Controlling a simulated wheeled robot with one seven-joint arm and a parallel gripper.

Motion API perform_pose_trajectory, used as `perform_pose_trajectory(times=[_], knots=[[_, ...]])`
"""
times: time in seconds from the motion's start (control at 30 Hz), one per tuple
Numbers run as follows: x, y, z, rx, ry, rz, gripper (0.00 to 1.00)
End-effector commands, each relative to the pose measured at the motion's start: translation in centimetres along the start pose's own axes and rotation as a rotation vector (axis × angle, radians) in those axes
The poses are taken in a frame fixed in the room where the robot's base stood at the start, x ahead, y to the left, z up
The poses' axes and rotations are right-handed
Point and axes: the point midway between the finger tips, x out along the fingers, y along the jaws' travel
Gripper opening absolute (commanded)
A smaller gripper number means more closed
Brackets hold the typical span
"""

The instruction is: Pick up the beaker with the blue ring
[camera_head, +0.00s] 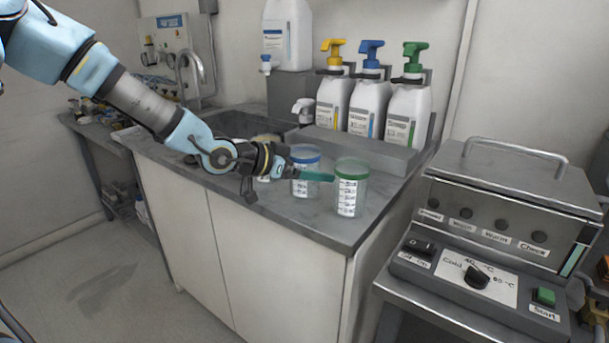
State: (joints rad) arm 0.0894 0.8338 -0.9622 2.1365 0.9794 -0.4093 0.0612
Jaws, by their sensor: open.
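The beaker with the blue ring (304,185) stands upright on the grey counter, between two other beakers. It is clear with a white label and a blue rim. My gripper (318,176) reaches in from the left, with a teal finger passing in front of the blue-ringed beaker just below its rim. The gripper is open; I cannot tell whether the beaker lies between the fingers or behind them. The green-ringed beaker (349,190) stands to the right, close to the fingertip. A yellow-ringed beaker (265,141) is mostly hidden behind my gripper.
Pump bottles with yellow (334,97), blue (368,104) and green (407,112) heads stand on a ledge behind the beakers. A sink (240,124) and a large white jug (287,38) are further back. A grey machine (505,210) with a handle stands at the right.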

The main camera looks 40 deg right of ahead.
Motion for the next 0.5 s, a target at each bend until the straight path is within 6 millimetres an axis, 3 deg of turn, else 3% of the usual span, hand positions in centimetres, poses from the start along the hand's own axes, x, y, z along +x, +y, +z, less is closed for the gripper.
perform_pose_trajectory(times=[0.33,0.5], knots=[[0.83,-0.01,0.07,0.0,-0.001,-0.001,1.0],[0.82,0.0,0.07,0.0,-0.001,0.0,0.82]])
